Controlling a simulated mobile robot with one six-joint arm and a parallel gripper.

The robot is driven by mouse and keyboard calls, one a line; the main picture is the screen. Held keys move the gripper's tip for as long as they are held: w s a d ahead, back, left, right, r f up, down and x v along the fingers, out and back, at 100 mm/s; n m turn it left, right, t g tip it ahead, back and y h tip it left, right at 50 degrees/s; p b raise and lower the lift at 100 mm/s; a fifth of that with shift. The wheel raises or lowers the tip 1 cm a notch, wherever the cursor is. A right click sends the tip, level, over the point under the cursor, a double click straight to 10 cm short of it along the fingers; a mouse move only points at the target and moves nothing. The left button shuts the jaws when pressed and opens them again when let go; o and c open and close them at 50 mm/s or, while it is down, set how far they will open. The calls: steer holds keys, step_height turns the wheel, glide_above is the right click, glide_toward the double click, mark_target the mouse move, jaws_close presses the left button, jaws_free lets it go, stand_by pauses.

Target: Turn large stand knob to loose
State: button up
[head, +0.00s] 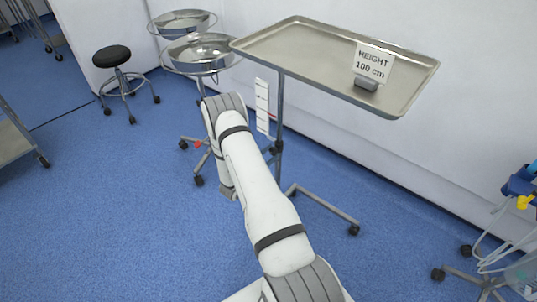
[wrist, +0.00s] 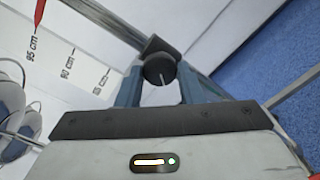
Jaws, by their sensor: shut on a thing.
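The large stand knob (wrist: 159,71) is dark and round with a pale line on its face. It sits on a dark collar (wrist: 156,45) on the stand's post (wrist: 105,22). My gripper (wrist: 160,88) is shut on the knob, with a finger at either side of it. In the head view the stand carries a wide metal tray (head: 300,45) on a thin upright post (head: 280,110). My gripper is hidden behind my arm there.
A height scale (head: 262,105) stands beside the post and also shows in the wrist view (wrist: 75,75). A sign (head: 373,62) stands on the tray. Steel basins (head: 200,52) on a wheeled stand are close at left. A black stool (head: 112,57) is farther back. Blue floor is open at left.

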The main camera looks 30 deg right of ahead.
steer(key=n, duration=0.7)
steer(key=shift+s+f+p, duration=0.1)
steer(key=shift+p, duration=0.3)
stand_by(0.3)
steer(key=o, duration=1)
steer(key=shift+c, duration=0.2)
steer(key=v, duration=0.7)
steer(key=shift+s+a+p, duration=0.15)
steer(key=shift+a+p, duration=0.2)
steer(key=shift+a, duration=0.05)
